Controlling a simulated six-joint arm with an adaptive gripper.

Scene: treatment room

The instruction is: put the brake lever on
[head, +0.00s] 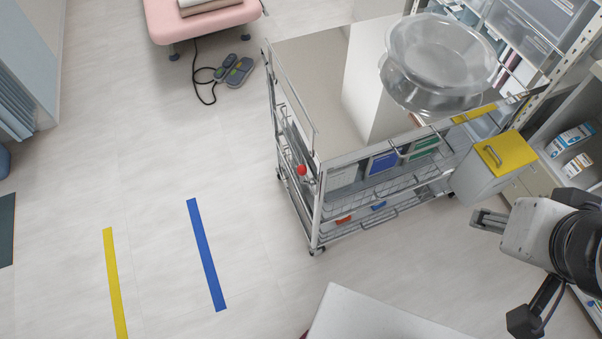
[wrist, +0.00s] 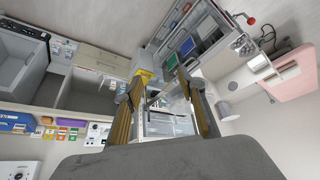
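The brake lever, with a red knob (head: 302,169), sits at the near left corner post of the steel trolley (head: 318,205). Its red knob (wrist: 251,21) also shows at the top of the wrist view. The lever's angle is too small to tell. My gripper (head: 487,221) is at the right of the head view, to the right of the trolley and well apart from the lever. In the wrist view my gripper (wrist: 160,82) has its two fingers spread with nothing held between them.
Clear bowls (head: 440,55) stand on the trolley top. A yellow-lidded bin (head: 505,153) is at its right end, near my gripper. A white surface (head: 365,318) is at the bottom. A foot control (head: 233,71) with cable lies by the pink couch (head: 200,22).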

